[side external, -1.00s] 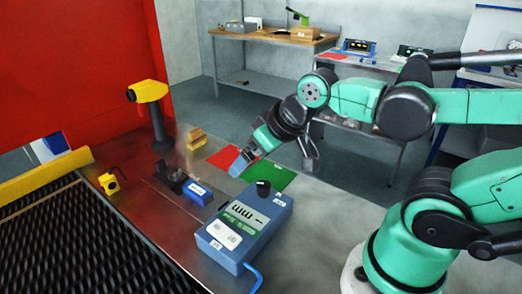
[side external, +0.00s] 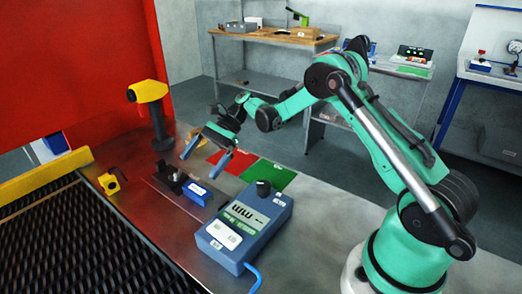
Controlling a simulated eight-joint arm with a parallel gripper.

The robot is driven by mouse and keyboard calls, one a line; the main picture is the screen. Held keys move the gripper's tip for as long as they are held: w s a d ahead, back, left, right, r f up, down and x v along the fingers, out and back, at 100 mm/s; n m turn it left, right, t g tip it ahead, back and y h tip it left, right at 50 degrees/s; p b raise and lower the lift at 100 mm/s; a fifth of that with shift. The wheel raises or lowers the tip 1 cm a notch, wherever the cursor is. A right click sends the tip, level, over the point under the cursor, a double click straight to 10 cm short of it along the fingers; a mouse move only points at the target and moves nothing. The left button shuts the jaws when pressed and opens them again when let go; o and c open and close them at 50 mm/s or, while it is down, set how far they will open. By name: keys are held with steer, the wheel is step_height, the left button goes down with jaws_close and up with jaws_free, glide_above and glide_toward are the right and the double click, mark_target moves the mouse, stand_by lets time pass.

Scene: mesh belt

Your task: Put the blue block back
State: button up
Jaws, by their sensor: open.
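The blue block (side external: 197,192) with a white label sits low at the right end of the dark fixture (side external: 168,179) on the metal table. Its exact seating in the fixture is hard to tell. My gripper (side external: 199,168) is open and empty, with its two blue fingers pointing down and toward the camera. It is just above and behind the blue block and apart from it.
A blue meter box (side external: 236,248) with a knob and cable is in front. Green (side external: 270,175) and red (side external: 230,160) mats lie behind. A yellow scanner (side external: 147,92) stands behind left. The mesh belt (side external: 70,250) fills the lower left.

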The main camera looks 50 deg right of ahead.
mark_target(196, 190)
steer(key=f, duration=0.1)
steer(key=f+m+y, duration=0.1)
steer(key=d+f, duration=0.1)
steer(key=shift+s+d+f+g+y, duration=0.15)
steer(key=shift+s+g+y, duration=0.1)
steer(key=shift+g+y, duration=0.15)
steer(key=shift+a+f, duration=0.15)
steer(key=shift+a, duration=0.05)
steer(key=shift+x, duration=2.6)
steer(key=c, duration=1.5)
